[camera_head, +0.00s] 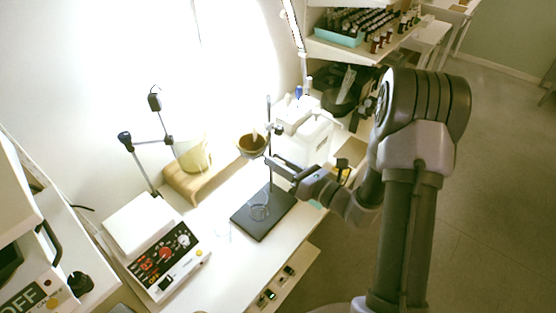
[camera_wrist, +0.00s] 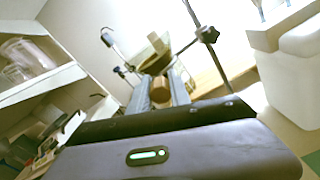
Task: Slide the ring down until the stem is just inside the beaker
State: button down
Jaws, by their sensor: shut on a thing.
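A retort stand has a dark flat base (camera_head: 277,219) and a thin upright rod (camera_head: 269,115); the rod also shows in the wrist view (camera_wrist: 217,62). A brownish funnel (camera_head: 251,147) sits in the ring high beside the rod, above the base; the ring itself is hard to make out. A clear glass beaker (camera_head: 259,207) stands on the base below. The stem is too small to tell, and it looks above the beaker. My gripper (camera_head: 270,161) is by the rod at ring height. In the wrist view its fingers (camera_wrist: 160,90) close on a brown part, seemingly the ring's grip.
A white container (camera_head: 305,140) is close behind my gripper. Bottle racks (camera_head: 365,25) fill the far shelf.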

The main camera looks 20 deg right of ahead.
notch_tip(320, 180, down, 13)
jog(key=b, duration=0.8)
jog(key=shift+r, duration=0.1)
jog(key=c, duration=1.2)
grip_release()
jog(key=shift+d, duration=0.1)
jog(key=p+v, duration=0.3)
jog(key=v, duration=1.4)
jog(key=shift+s, duration=0.15)
